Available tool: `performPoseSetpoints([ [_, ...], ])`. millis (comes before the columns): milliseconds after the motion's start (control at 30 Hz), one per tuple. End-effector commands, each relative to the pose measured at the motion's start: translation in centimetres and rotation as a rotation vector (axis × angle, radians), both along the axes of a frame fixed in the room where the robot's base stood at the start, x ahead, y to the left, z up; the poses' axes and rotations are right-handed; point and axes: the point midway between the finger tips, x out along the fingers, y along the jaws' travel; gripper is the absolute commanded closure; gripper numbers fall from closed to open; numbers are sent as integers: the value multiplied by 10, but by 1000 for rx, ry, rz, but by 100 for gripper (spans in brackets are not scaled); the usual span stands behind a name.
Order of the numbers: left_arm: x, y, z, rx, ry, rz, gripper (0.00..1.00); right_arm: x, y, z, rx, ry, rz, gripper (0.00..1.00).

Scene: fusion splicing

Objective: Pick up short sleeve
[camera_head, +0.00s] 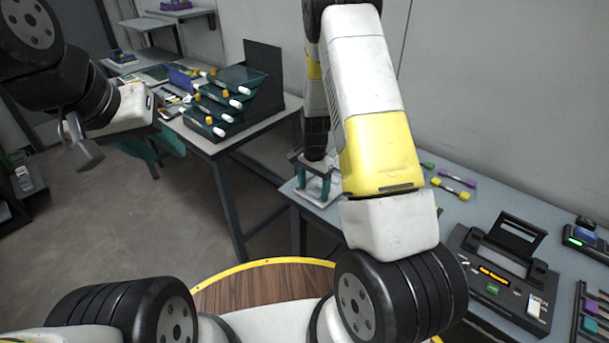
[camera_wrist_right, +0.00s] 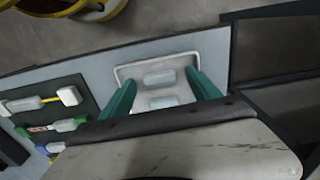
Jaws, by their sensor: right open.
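A white tray (camera_wrist_right: 188,62) lies on the table and holds two short pale sleeve-like pieces. One piece (camera_wrist_right: 158,77) lies farther up in the right wrist view and the other (camera_wrist_right: 163,102) lies below it. They look alike in size, so I cannot tell which is the short sleeve. My right gripper (camera_wrist_right: 160,80) is open, its teal fingers on either side of the pieces, pointing down at the tray. In the head view this gripper (camera_head: 314,192) is over the tray, and the pieces are hidden. My left gripper (camera_head: 158,158) looks open and empty, away over the floor.
A dark holder (camera_wrist_right: 75,100) with several capped pieces is left of the tray in the wrist view. A yellow-ended piece (camera_head: 450,188), a purple-ended piece (camera_head: 457,177) and a black splicer (camera_head: 500,268) are on the right table. A rack (camera_head: 245,85) stands on the back table.

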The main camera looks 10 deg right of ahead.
Motion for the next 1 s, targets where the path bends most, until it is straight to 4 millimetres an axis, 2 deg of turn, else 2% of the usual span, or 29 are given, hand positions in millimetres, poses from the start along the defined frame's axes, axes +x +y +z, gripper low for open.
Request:
performPoseSetpoints([
  [67, 0, 0, 0, 0, 0, 0, 64, 0, 0, 0, 0, 0, 0, 31],
  [300, 0, 0, 0, 0, 0, 0, 64, 0, 0, 0, 0, 0, 0, 78],
  [367, 0, 0, 0, 0, 0, 0, 64, 0, 0, 1, 0, 0, 0, 90],
  [400, 0, 0, 0, 0, 0, 0, 64, 0, 0, 1, 0, 0, 0, 93],
  [767, 0, 0, 0, 0, 0, 0, 64, 0, 0, 5, 0, -1, 1, 93],
  [1000, 0, 0, 0, 0, 0, 0, 64, 1, 0, 30, 0, -4, 0, 93],
])
